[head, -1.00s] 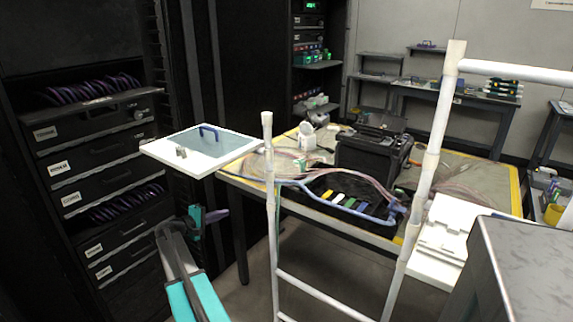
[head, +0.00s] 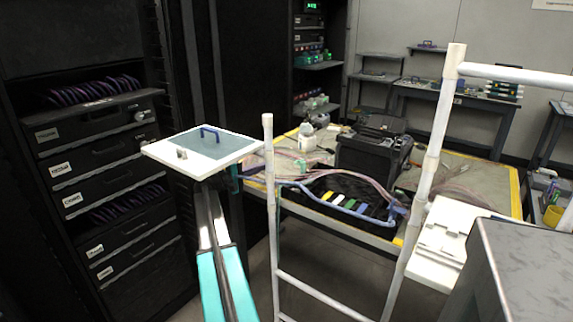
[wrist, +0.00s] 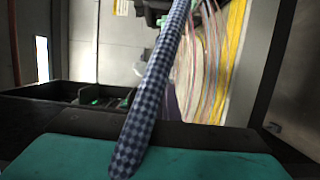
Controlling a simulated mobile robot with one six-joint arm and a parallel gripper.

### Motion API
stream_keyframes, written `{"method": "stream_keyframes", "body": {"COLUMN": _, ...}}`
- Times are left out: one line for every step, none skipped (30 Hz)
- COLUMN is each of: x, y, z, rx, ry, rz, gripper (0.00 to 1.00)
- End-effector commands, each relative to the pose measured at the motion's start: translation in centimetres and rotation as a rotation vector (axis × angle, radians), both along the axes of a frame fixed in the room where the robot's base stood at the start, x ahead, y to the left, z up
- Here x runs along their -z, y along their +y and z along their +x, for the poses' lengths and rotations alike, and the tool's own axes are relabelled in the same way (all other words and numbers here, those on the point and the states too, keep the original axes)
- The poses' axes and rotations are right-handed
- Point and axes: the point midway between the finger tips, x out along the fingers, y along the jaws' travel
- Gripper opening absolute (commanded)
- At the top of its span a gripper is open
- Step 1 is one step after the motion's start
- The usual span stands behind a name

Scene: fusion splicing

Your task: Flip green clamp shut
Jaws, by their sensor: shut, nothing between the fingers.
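My gripper (head: 235,179) shows as a teal part partly hidden under the white board, left of the mat and apart from the clamps. It is shut and empty. The wrist view shows a teal part of my arm and a dark checkered strip (wrist: 152,85), but no clear clamp.
White rails (head: 272,220) stand between me and the bench. A black case (head: 370,152) and loose fibres (head: 375,178) lie on the bench. A dark rack (head: 95,150) stands left.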

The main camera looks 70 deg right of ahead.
Motion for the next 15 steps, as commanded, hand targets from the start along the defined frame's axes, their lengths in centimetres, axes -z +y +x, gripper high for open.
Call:
{"method": "stream_keyframes", "body": {"x": 0.0, "y": 0.0, "z": 0.0, "rx": 0.000, "ry": 0.000, "rz": 0.000, "gripper": 0.00}}
{"method": "stream_keyframes", "body": {"x": 0.0, "y": 0.0, "z": 0.0, "rx": 0.000, "ry": 0.000, "rz": 0.000, "gripper": 0.00}}
{"method": "stream_keyframes", "body": {"x": 0.0, "y": 0.0, "z": 0.0, "rx": 0.000, "ry": 0.000, "rz": 0.000, "gripper": 0.00}}
{"method": "stream_keyframes", "body": {"x": 0.0, "y": 0.0, "z": 0.0, "rx": 0.000, "ry": 0.000, "rz": 0.000, "gripper": 0.00}}
{"method": "stream_keyframes", "body": {"x": 0.0, "y": 0.0, "z": 0.0, "rx": 0.000, "ry": 0.000, "rz": 0.001, "gripper": 0.00}}
{"method": "stream_keyframes", "body": {"x": 0.0, "y": -0.1, "z": 0.0, "rx": 0.000, "ry": 0.000, "rz": 0.001, "gripper": 0.00}}
{"method": "stream_keyframes", "body": {"x": 0.0, "y": -0.1, "z": -0.1, "rx": 0.000, "ry": 0.000, "rz": 0.001, "gripper": 0.00}}
{"method": "stream_keyframes", "body": {"x": 0.0, "y": -0.2, "z": -0.1, "rx": 0.000, "ry": 0.000, "rz": 0.001, "gripper": 0.00}}
{"method": "stream_keyframes", "body": {"x": 0.0, "y": -0.3, "z": -0.2, "rx": 0.000, "ry": 0.000, "rz": 0.001, "gripper": 0.00}}
{"method": "stream_keyframes", "body": {"x": 0.0, "y": -0.5, "z": -0.2, "rx": 0.001, "ry": 0.000, "rz": 0.001, "gripper": 0.00}}
{"method": "stream_keyframes", "body": {"x": 0.0, "y": -0.6, "z": -0.3, "rx": 0.001, "ry": 0.000, "rz": 0.001, "gripper": 0.00}}
{"method": "stream_keyframes", "body": {"x": 0.0, "y": -0.9, "z": -0.5, "rx": 0.001, "ry": 0.000, "rz": 0.001, "gripper": 0.00}}
{"method": "stream_keyframes", "body": {"x": 0.0, "y": -1.1, "z": -0.6, "rx": 0.002, "ry": 0.000, "rz": 0.001, "gripper": 0.00}}
{"method": "stream_keyframes", "body": {"x": 0.0, "y": -1.4, "z": -0.7, "rx": 0.002, "ry": 0.000, "rz": 0.001, "gripper": 0.00}}
{"method": "stream_keyframes", "body": {"x": 0.0, "y": -1.7, "z": -1.0, "rx": 0.002, "ry": 0.000, "rz": 0.000, "gripper": 0.00}}
